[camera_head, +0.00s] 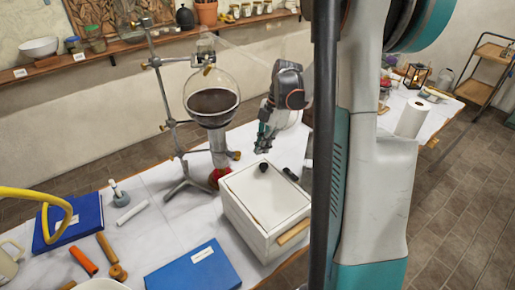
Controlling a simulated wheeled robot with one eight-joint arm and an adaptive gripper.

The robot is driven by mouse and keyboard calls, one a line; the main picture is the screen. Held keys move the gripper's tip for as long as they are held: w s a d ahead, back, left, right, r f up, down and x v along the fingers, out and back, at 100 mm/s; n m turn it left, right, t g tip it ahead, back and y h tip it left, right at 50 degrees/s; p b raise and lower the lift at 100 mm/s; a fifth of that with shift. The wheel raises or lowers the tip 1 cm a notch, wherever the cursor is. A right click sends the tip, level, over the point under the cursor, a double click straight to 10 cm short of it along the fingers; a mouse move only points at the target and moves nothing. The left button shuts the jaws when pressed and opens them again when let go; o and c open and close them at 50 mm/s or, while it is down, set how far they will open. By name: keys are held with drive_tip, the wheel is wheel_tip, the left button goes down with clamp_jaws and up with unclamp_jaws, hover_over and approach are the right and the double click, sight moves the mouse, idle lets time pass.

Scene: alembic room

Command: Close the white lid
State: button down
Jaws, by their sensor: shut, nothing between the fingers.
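A white box (242,232) stands on the table in the middle of the view, with a wooden handle (293,233) on its right-hand front face. Its white lid (268,195) lies across the top, looking nearly flat; I cannot tell whether it is fully seated. A round black knob (263,167) is near the lid's back edge. A small dark piece (290,174) is at the back right edge. My gripper (262,146) is shut and empty, pointing down just behind and above the knob. Whether it touches the box is unclear.
A round glass flask (211,96) with dark contents hangs on a metal stand (160,95) left of my gripper. Blue books (194,271) and a white cylinder (132,213) lie to the left. A paper roll (412,118) stands at right.

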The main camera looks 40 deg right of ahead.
drive_tip(key=shift+d+f, duration=0.25)
drive_tip(key=shift+f, duration=0.1)
drive_tip(key=shift+y, duration=0.3)
drive_tip(key=shift+r, duration=0.1)
wheel_tip(320, 180, up, 10)
idle(0.5)
